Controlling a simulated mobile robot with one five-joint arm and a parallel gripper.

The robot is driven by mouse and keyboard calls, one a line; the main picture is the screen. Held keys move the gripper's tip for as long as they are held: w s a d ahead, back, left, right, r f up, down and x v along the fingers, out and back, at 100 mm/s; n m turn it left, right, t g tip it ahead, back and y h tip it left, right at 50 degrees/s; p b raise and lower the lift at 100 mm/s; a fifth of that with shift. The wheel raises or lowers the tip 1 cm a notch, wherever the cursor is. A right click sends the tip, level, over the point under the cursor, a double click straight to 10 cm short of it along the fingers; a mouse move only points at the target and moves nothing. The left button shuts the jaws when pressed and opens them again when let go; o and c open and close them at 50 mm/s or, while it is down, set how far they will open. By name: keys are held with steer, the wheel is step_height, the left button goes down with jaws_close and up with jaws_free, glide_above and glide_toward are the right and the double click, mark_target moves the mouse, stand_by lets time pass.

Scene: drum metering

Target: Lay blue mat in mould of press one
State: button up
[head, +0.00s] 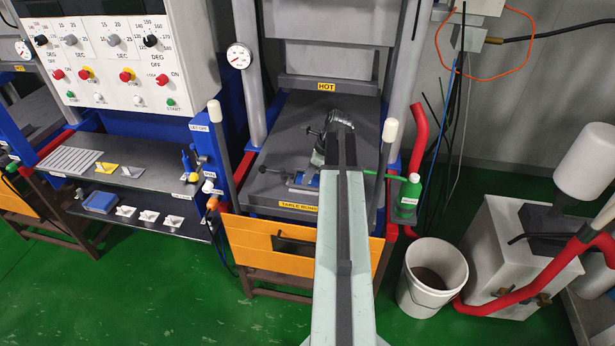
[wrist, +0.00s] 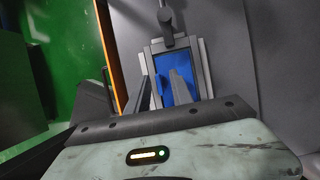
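The mould (wrist: 203,75) is a grey frame with a rod handle at its far end. A blue mat (wrist: 174,65) lies inside the frame in the wrist view, apparently flat. Its near part is hidden by my fingers. In the head view the mould (head: 290,187) and a bit of blue show on the grey press table, partly behind my arm. My gripper (wrist: 163,92) is over the mould, its two fingers apart, with blue visible between them. Whether the fingers touch the mat I cannot tell.
The press table (head: 290,125) carries a HOT label (head: 327,87). An orange front panel (head: 255,240) is below it. A green bottle (head: 409,190) stands to the right. A shelf (head: 125,165) with tools is at left. A white bucket (head: 433,275) stands on the floor.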

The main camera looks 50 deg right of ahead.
steer(key=shift+r, duration=0.1)
steer(key=shift+r+p, duration=0.25)
steer(key=shift+p, duration=0.1)
steer(key=p+v, duration=1)
steer(key=v, duration=0.1)
steer(key=shift+s+r+p, duration=0.15)
steer(key=shift+r+p, duration=0.1)
steer(key=shift+p, duration=0.1)
steer(key=shift+d, duration=0.1)
